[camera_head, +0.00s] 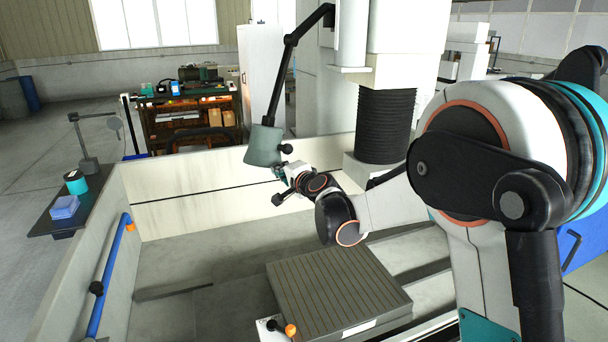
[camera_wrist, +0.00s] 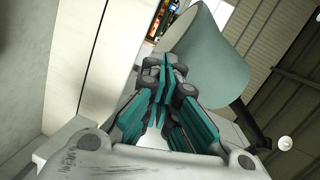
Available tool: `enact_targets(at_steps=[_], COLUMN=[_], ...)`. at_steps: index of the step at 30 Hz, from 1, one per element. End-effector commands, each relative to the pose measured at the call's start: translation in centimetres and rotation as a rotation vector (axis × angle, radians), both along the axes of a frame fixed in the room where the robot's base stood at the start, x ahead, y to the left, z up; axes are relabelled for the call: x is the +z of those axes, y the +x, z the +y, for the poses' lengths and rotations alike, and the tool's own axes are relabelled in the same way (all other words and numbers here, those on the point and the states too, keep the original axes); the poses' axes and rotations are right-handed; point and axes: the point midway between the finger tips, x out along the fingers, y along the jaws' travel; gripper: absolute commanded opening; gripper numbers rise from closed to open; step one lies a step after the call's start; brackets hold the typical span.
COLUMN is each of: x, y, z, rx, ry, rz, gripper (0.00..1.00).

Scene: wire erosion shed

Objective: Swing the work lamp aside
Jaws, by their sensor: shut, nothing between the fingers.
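The work lamp has a grey-green conical shade (camera_head: 264,146) hanging from a black jointed arm (camera_head: 284,70) over the tank. A small black knob (camera_head: 287,149) sits on the right side of the shade. My gripper (camera_head: 277,171) is just below and right of the shade, shut and empty. In the wrist view the shade (camera_wrist: 208,55) fills the upper right, partly behind the teal fingers of my gripper (camera_wrist: 166,65). The fingertips look very close to the shade; whether they touch it I cannot tell.
A grey ribbed block (camera_head: 335,285) lies in the tank below my arm. A black bellows column (camera_head: 384,125) stands right of the lamp. The tank wall (camera_head: 190,160) runs behind. A side shelf (camera_head: 62,212) holds a blue box and a teal tin. Space left of the shade is clear.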

Motion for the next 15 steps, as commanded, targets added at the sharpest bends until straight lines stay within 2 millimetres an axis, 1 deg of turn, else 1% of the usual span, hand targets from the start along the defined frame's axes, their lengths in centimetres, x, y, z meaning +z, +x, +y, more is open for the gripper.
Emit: enact_targets(at_steps=[1,3,6,9,15], x=[-0.1,-0.1,-0.1,0.0,0.0], y=[0.5,1.2,2.0,2.7,3.3], z=[1.2,2.6,4.2,5.3,6.3], rx=[0.002,0.002,0.001,0.0,0.0], ry=[-0.001,-0.002,-0.001,-0.001,0.002], rz=[0.0,0.0,0.0,0.0,0.001], gripper=[0.0,0.0,0.0,0.0,0.0])
